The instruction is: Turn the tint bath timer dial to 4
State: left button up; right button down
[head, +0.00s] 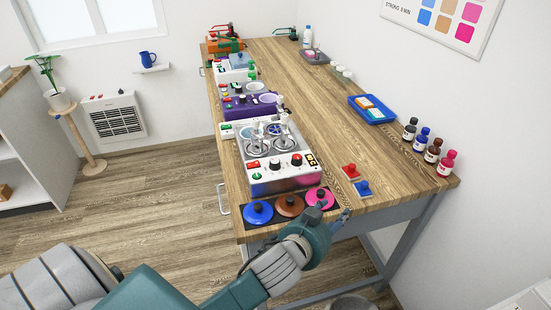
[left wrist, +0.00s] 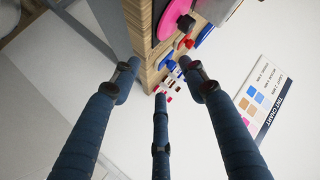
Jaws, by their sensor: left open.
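The dial numbers are too small to read. My left gripper (head: 338,218) is at the front edge of the bench, to the right of and nearer than the bath, apart from its dials. In the left wrist view its three blue fingers (left wrist: 163,78) are spread and empty. My right gripper is not in view.
Blue (head: 258,212), brown (head: 290,205) and pink (head: 320,198) lids lie before the bath. Red (head: 350,171) and blue (head: 363,188) knobbed blocks lie to the right. Several bottles (head: 433,150) line the right edge. A blue tray (head: 385,119) and other machines stand farther back.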

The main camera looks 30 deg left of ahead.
pick_arm(q)
jog(key=w+d+r+m+t+h, duration=0.1)
jog(key=w+d+r+m+h, duration=0.3)
jog(key=d+r+m+h, duration=0.55)
jog(key=w+d+r+m+h, duration=0.4)
jog(key=d+r+m+h, duration=0.2)
jog(key=d+r+m, duration=0.5)
jog(key=m+g+y, duration=0.9)
jog(key=g+y, duration=0.5)
jog(key=y, duration=0.2)
send_over(275, 161)
notch_tip(275, 161, down, 5)
notch_tip(275, 161, down, 10)
jog(key=p, duration=0.2)
jog(key=shift+a+r+p, duration=0.1)
jog(key=shift+r+p, duration=0.05)
jog(key=shift+p, duration=0.15)
jog(key=shift+f, duration=0.7)
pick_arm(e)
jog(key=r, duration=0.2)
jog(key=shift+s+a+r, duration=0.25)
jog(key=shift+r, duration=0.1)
